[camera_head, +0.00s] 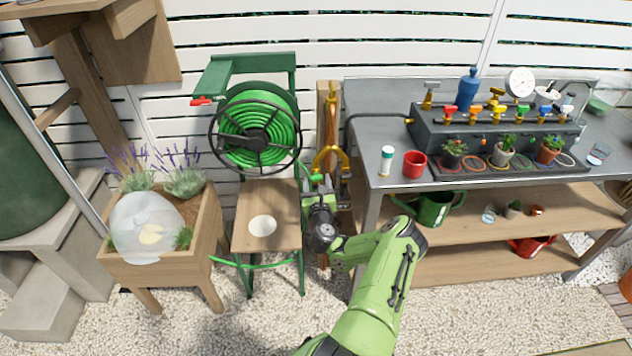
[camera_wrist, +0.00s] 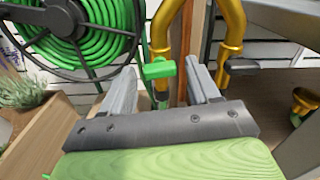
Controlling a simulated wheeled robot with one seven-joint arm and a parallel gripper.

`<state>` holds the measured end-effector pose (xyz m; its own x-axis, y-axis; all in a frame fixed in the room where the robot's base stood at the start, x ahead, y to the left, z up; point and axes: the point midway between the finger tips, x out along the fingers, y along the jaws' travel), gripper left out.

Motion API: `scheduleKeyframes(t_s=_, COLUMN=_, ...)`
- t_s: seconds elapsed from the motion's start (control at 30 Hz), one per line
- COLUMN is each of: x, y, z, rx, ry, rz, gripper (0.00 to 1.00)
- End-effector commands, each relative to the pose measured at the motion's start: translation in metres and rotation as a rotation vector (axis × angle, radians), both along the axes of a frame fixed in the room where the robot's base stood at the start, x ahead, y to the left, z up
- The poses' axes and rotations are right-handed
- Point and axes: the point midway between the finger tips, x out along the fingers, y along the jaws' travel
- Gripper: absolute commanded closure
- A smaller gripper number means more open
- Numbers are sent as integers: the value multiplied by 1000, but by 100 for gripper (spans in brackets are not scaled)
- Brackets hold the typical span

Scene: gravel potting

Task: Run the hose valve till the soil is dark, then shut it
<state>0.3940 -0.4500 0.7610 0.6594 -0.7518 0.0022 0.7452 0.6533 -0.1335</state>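My gripper (camera_head: 320,185) is at the brass standpipe (camera_head: 330,150) beside the hose reel. In the wrist view my gripper (camera_wrist: 162,72) is open, with a green valve handle (camera_wrist: 158,70) between its fingertips and a visible gap on each side. The green hose (camera_head: 258,125) is coiled on a black-rimmed reel. The wooden planter (camera_head: 160,272) at left holds lavender and brown soil (camera_head: 196,208). A translucent, cloudy dome shape (camera_head: 145,228) covers its front left part, hiding the soil there. I cannot tell whether water is flowing.
A red-handled tap (camera_head: 202,101) is on the reel's frame. A wooden stand (camera_head: 265,190) with a white disc is left of my gripper. The metal workbench (camera_head: 372,215) stands close on the right, with a red cup (camera_head: 415,164) and several coloured valves; a green watering can (camera_head: 436,208) is below.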

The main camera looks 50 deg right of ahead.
Motion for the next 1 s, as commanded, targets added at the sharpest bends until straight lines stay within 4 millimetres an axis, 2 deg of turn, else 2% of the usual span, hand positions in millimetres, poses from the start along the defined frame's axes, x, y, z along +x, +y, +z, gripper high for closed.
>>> scheduleKeyframes(t_s=0.03, x=0, y=0, z=0, rx=0, ry=0, rz=0, gripper=48)
scheduleKeyframes(t_s=0.3, x=0, y=0, z=0, rx=0, ry=0, rz=1, gripper=89)
scheduleKeyframes(t_s=0.67, x=1, y=1, z=1, rx=-39, ry=44, rz=2, gripper=90)
scheduleKeyframes(t_s=1.0, x=1, y=1, z=1, rx=-206, ry=233, rz=2, gripper=90)
